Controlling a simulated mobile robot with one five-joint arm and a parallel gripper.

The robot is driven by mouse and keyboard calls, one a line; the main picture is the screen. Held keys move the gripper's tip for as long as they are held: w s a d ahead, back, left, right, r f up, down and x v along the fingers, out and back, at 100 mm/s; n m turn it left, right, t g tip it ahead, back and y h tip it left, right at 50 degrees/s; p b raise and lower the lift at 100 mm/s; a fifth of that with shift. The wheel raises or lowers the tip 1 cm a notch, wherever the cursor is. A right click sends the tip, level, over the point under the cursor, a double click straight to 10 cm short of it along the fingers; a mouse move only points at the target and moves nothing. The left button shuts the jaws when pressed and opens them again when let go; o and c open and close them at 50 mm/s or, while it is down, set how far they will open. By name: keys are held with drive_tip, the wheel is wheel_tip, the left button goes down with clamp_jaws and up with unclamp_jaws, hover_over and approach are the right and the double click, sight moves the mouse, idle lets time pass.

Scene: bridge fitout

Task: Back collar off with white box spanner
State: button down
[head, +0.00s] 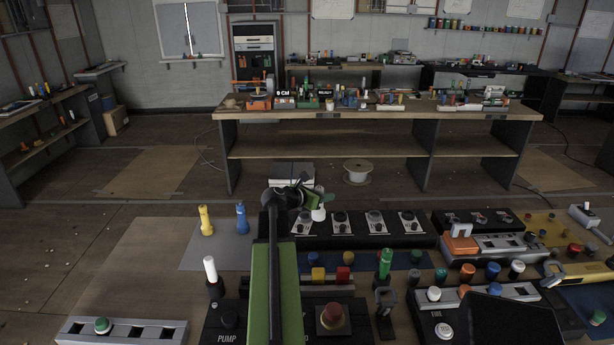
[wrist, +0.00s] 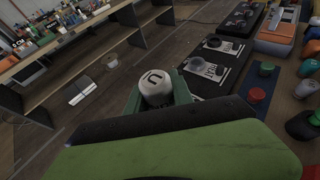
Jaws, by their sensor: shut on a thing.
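My gripper (head: 314,198) is shut on the white box spanner (head: 318,214), whose flared white end hangs below the jaws. In the wrist view the white end of the spanner (wrist: 155,88), with a dark mark on top, sits between the green jaws (wrist: 158,98). It is in the air near the left end of a black panel (head: 428,240) with a row of dark round knobs on pale plates. The nearest knob (head: 303,218) is just below and left of the spanner. I cannot tell which part is the back collar, nor whether the spanner touches anything.
A yellow spanner (head: 206,221) and a blue spanner (head: 242,218) stand on a grey mat at left. A white-topped black post (head: 210,268) stands nearer. A long workbench (head: 370,114) stands behind.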

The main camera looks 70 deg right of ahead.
drive_tip(key=w+d+r+p, duration=0.1)
drive_tip(key=w+d+r, duration=0.1)
drive_tip(key=w+d, duration=0.3)
drive_tip(key=shift+w+d, duration=0.3)
drive_tip(key=shift+w, duration=0.85)
wheel_tip(320, 180, down, 6)
drive_tip(key=b, duration=0.6)
drive_tip(key=shift+s+f, duration=0.2)
drive_tip(key=shift+a+f+b, duration=0.1)
drive_tip(key=shift+f+b, duration=0.2)
drive_tip(key=shift+b, duration=0.05)
idle(0.7)
idle(2.4)
wheel_tip(320, 180, up, 6)
drive_tip(key=p, duration=0.6)
drive_tip(key=shift+r, duration=0.1)
